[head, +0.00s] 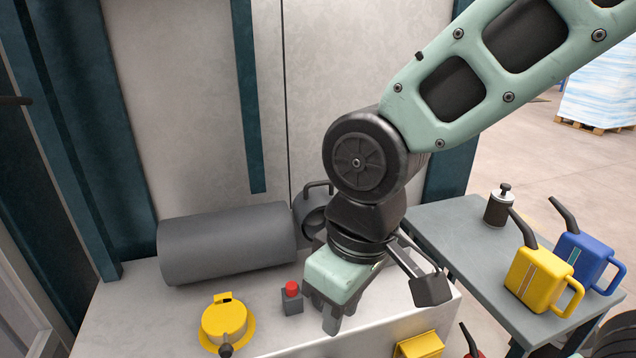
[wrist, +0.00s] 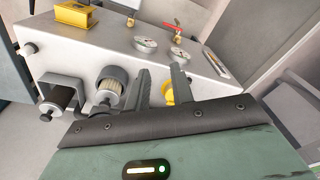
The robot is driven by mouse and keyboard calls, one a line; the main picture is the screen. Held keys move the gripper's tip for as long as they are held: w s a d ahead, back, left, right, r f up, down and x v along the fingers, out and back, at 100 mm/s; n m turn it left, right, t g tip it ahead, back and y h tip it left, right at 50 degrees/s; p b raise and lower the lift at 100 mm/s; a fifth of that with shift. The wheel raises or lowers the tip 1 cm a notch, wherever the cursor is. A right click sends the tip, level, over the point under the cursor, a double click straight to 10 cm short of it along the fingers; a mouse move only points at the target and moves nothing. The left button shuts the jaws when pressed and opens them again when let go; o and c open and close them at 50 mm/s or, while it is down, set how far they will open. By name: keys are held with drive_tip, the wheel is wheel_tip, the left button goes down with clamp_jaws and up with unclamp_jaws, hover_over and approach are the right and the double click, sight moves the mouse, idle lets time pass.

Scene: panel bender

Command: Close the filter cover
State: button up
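My gripper (head: 331,322) points down over the pale bench top, beside the red button. In the wrist view its two fingers (wrist: 160,72) stand apart with nothing held. The wrist view shows a pleated cream filter element (wrist: 108,92) with a dark round end, left of the fingers. Beside it is a dark cylinder in a bracket (wrist: 60,97). In the head view a dark round part with a loop handle (head: 306,214) is partly hidden behind my arm. I cannot tell for certain which part is the filter cover. Part of a yellow object (wrist: 170,96) shows by the fingers.
A large grey cylinder (head: 228,243) lies along the back wall. A yellow round cap (head: 225,320) and red button (head: 292,290) stand on the bench. A side table (head: 450,232) holds yellow and blue cans.

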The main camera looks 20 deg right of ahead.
drive_tip(key=w+r+m, duration=0.1)
drive_tip(key=w, duration=0.3)
drive_tip(key=w+r+m+t, duration=0.1)
drive_tip(key=w, duration=0.4)
drive_tip(key=w+r+t, duration=0.1)
drive_tip(key=w+r, duration=0.1)
drive_tip(key=w, duration=0.3)
drive_tip(key=shift+w+m+b, duration=0.1)
drive_tip(key=shift+m+b, duration=0.2)
drive_tip(key=shift+m, duration=0.1)
clamp_jaws()
wheel_tip(320, 180, up, 7)
drive_tip(key=m+t+h, duration=0.1)
drive_tip(key=m+t, duration=0.3)
hover_over(318, 182)
drive_tip(key=p+x, duration=0.1)
drive_tip(key=x, duration=0.2)
drive_tip(key=p+x, duration=0.1)
drive_tip(key=x, duration=0.5)
drive_tip(key=shift+d+f+p, duration=0.2)
drive_tip(key=shift+f+p, duration=0.2)
drive_tip(key=shift+f, duration=0.1)
drive_tip(key=s, duration=0.2)
drive_tip(key=shift+s+f+p, duration=0.1)
drive_tip(key=shift+s+p, duration=0.2)
drive_tip(key=shift+p, duration=0.1)
drive_tip(key=shift+s+f, duration=0.35)
drive_tip(key=shift+s, duration=0.35)
drive_tip(key=shift+f, duration=0.1)
